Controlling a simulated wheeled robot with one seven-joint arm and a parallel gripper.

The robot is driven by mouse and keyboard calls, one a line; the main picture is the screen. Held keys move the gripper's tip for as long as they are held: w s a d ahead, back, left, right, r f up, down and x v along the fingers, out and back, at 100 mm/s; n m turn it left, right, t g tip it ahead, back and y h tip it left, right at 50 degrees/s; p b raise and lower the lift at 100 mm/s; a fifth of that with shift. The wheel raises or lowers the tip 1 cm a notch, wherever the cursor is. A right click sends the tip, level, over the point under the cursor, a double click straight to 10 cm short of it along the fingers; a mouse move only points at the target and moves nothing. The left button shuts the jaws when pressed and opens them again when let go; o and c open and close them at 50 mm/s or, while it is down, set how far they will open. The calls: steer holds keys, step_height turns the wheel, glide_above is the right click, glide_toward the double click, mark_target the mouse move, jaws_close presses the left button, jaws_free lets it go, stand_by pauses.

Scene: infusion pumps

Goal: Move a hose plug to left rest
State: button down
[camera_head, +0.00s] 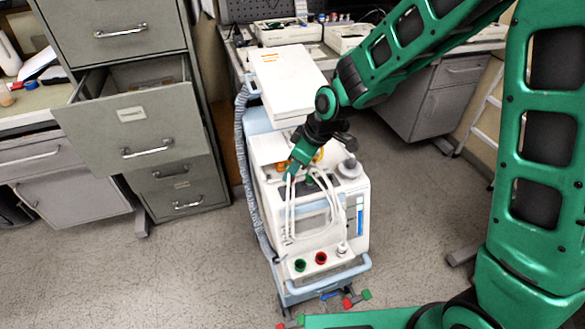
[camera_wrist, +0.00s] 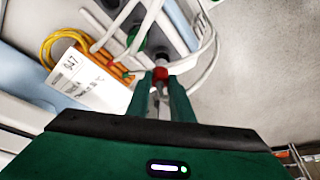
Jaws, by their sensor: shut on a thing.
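My gripper (camera_wrist: 162,92) is shut on a hose plug with a red collar (camera_wrist: 160,74), which shows between and just beyond the two green fingertips in the wrist view. A pale hose runs close by the plug. A green plug or fitting (camera_wrist: 138,38) is up and left of it, on the machine. In the head view my gripper (camera_head: 289,176) is over the top of the white pump cart (camera_head: 357,205), at its left side; the held plug is too small to make out there. White hoses (camera_head: 288,215) loop down the cart's front. I cannot tell which part is the left rest.
Green (camera_head: 300,265) and red (camera_head: 321,258) round ports are low on the cart's front, above a blue rail (camera_head: 330,279). A filing cabinet with an open drawer (camera_head: 135,115) stands left. The wrist view shows a white label (camera_wrist: 75,75) and yellow tubing (camera_wrist: 52,40).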

steer(key=shift+f, duration=1.35)
steer(key=c, duration=1.5)
jaws_free()
steer(key=v, duration=1)
steer(key=shift+d+r, duration=0.3)
steer(key=s+d+r+m+h, duration=0.2)
steer(key=s+d+m, duration=0.2)
steer(key=d, duration=0.7)
steer(key=s+d+r+m+h, duration=0.15)
steer(key=s+d+m, duration=0.3)
steer(key=d, duration=0.75)
steer(key=s+d+m, duration=0.3)
steer(key=s, duration=0.3)
steer(key=s+d+r+m+g, duration=0.1)
steer(key=s+d+m, duration=0.2)
steer(key=s, duration=0.3)
steer(key=s+d+r+m+g, duration=0.1)
steer(key=s+d+m, duration=0.3)
steer(key=s+d, duration=0.1)
steer(key=shift+s+r, duration=0.25)
steer(key=shift+s, duration=0.3)
